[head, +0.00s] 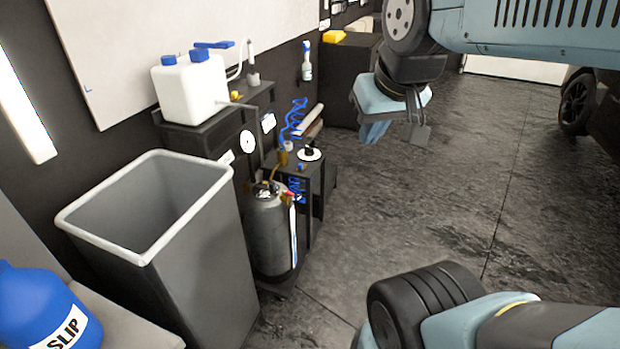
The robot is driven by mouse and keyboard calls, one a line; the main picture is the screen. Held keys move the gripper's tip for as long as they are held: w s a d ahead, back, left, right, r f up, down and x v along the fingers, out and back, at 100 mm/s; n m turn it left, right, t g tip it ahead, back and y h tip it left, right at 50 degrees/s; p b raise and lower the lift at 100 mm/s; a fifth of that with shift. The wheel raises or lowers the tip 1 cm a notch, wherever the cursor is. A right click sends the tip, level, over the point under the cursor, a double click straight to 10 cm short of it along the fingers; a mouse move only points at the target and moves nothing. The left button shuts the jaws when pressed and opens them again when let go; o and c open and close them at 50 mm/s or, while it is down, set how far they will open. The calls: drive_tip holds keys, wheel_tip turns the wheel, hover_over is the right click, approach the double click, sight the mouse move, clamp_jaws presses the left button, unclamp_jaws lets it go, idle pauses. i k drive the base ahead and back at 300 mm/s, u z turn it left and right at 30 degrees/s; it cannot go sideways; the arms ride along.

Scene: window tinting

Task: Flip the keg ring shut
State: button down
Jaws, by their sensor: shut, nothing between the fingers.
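The keg (268,238) is a grey metal cylinder standing upright on a low base, between the large grey bin and a small dark stand. Brass and red fittings sit on its top. The keg ring is too small to make out, so I cannot tell how it stands. My gripper (376,132) hangs from my arm at upper centre right, over the floor. It is apart from the keg, up and to the right of it in the picture. Its fingers are partly hidden by its own body; it looks shut and empty.
A grey open bin (205,262) stands close left of the keg. The small stand (318,182) with blue coiled hose (294,120) is behind it. A white canister (190,90) sits on a dark shelf. A blue jug (38,308) is lower left. The floor to the right is clear.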

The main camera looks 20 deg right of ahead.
sight(285, 192)
drive_tip(key=z, duration=0.05)
drive_tip(key=i, duration=1)
drive_tip(key=u, duration=0.05)
